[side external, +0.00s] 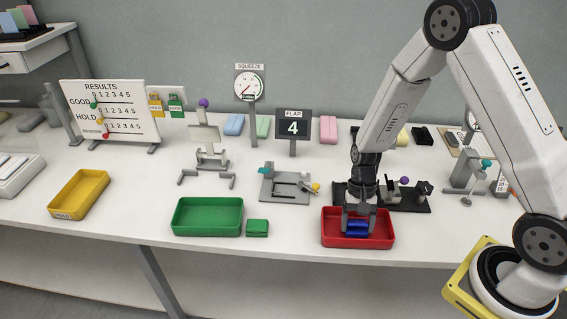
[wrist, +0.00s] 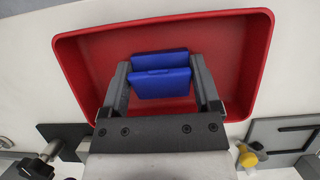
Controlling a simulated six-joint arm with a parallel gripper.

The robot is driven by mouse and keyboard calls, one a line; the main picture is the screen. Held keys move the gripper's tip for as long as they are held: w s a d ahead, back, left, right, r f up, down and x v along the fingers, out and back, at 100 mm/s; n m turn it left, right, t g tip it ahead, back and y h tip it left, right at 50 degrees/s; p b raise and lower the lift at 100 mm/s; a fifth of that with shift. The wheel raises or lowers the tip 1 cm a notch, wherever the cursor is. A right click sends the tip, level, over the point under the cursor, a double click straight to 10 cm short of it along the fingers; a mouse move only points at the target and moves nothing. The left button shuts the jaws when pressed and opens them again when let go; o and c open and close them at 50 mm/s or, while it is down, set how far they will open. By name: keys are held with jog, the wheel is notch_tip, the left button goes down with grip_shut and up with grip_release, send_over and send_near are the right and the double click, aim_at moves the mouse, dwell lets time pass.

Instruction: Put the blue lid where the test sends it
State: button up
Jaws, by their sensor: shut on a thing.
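The blue lid (side external: 357,227) is between the fingers of my gripper (side external: 358,224), which is shut on it. The lid is over or inside the red tray (side external: 360,243); whether it touches the tray floor I cannot tell. In the wrist view the blue lid (wrist: 160,85) spans between the two dark fingers of my gripper (wrist: 161,64), in front of the red tray (wrist: 258,62). It shows as two stepped blue blocks; I cannot tell whether this is one piece or two. The flap display (side external: 292,127) reads 4.
A green tray (side external: 207,232) with a green block (side external: 257,228) beside it and a yellow tray (side external: 78,195) stand to the left. A results board (side external: 110,110), a squeeze gauge (side external: 249,84) and a grey fixture (side external: 285,187) are behind. A black fixture (side external: 410,199) is close behind the red tray.

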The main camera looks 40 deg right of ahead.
jog(key=o, duration=1.1)
jog(key=shift+r, duration=0.15)
jog(key=v, duration=1.2)
jog(key=shift+s+a+r+n+t+h, duration=0.5)
jog(key=shift+s+a+r+n+t, duration=0.25)
jog(key=shift+s+n+t, duration=0.5)
jog(key=shift+s+a+r+n+t+h, duration=0.5)
jog(key=shift+s+a+n+t, duration=0.35)
jog(key=shift+n, duration=0.85)
jog(key=shift+s+a+r+n+t+h, duration=0.5)
jog(key=shift+s+a+r+n+t, duration=0.25)
jog(key=shift+s+n, duration=0.6)
jog(key=shift+w+f, duration=0.1)
jog(key=shift+w, duration=0.05)
